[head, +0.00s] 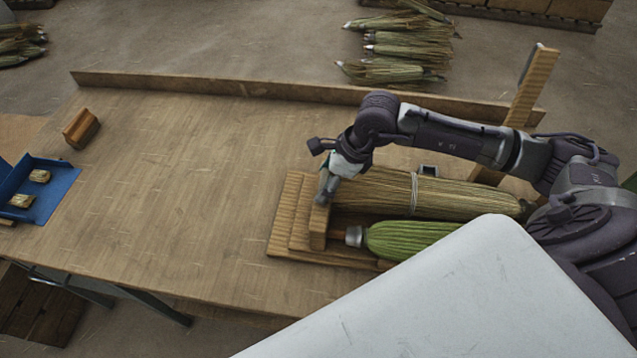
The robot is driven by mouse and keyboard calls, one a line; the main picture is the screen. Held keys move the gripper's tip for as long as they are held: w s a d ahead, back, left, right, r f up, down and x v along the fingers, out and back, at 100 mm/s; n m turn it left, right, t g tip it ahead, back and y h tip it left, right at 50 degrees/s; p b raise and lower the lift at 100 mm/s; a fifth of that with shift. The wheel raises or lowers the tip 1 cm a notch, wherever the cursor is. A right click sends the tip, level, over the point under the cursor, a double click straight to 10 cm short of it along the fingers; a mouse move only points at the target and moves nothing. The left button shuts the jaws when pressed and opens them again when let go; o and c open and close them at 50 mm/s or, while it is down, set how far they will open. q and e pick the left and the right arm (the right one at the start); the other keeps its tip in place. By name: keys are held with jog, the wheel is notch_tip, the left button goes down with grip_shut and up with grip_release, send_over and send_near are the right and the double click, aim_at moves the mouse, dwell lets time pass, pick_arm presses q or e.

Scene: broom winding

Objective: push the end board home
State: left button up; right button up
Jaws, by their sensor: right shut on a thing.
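The end board (318,228) is a small upright wooden block across the left end of a ridged wooden base (283,217) on the workbench. My right gripper (325,189) reaches in from the right and is shut on the top of the end board. A straw-coloured broom bundle (450,199), tied with pale cord, lies on the base to the right of the board. In front of it lies a green bundle (410,238) with a silver-capped end close to the board. I cannot tell whether either bundle touches the board. My left gripper is not in view.
The workbench (190,180) is clear in its middle. A wooden block (81,129) and a blue tray (57,184) with small tan pieces sit at its left. A raised strip (240,86) runs along the back edge, with a wooden post (533,88) at right. Brooms (400,50) lie on the floor beyond.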

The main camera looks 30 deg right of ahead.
jog(key=shift+d+f, duration=0.1)
jog(key=shift+d, duration=0.15)
jog(key=shift+a, duration=0.2)
jog(key=o, duration=1.4)
jog(key=shift+o, duration=1.4)
jog(key=shift+d, duration=0.1)
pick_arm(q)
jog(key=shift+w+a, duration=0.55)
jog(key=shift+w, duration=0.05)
pick_arm(e)
jog(key=v, duration=1.2)
jog(key=shift+s+a, duration=0.1)
jog(key=shift+a, duration=0.15)
